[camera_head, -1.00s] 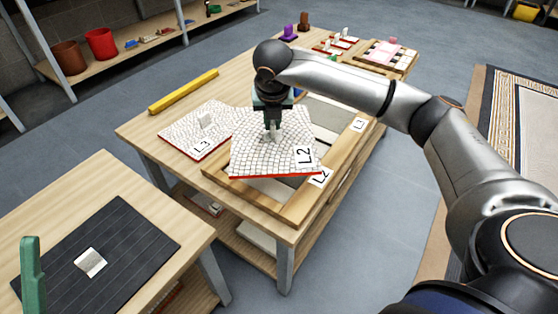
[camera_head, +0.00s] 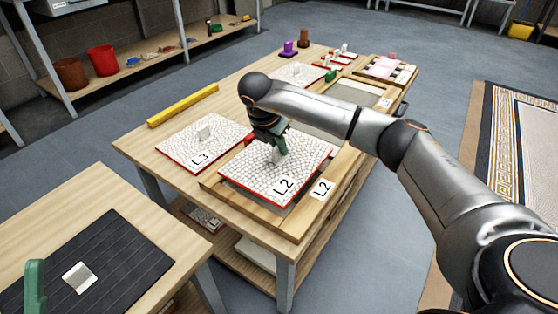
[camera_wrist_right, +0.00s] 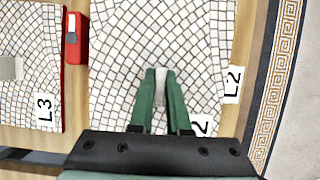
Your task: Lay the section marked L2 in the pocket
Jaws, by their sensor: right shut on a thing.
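The section L2 (camera_head: 262,179) is a white mosaic panel with a red edge and an L2 label. My right gripper (camera_head: 276,150) is shut on its upright grip, near the panel's middle; it also shows in the wrist view (camera_wrist_right: 162,80). The panel is over the L2 pocket of the wooden frame (camera_head: 262,220), roughly in line with it. A dark gap shows along its front right edge. I cannot tell whether it touches the pocket floor. A green finger, seemingly of my left gripper (camera_head: 35,287), shows at the lower left; its opening is hidden.
Section L3 (camera_head: 205,145) lies on the table left of the frame. A small red object (camera_wrist_right: 75,38) sits between the panels. A yellow bar (camera_head: 184,105) lies at the table's left edge. A second table with a black mat (camera_head: 110,250) stands in the left foreground.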

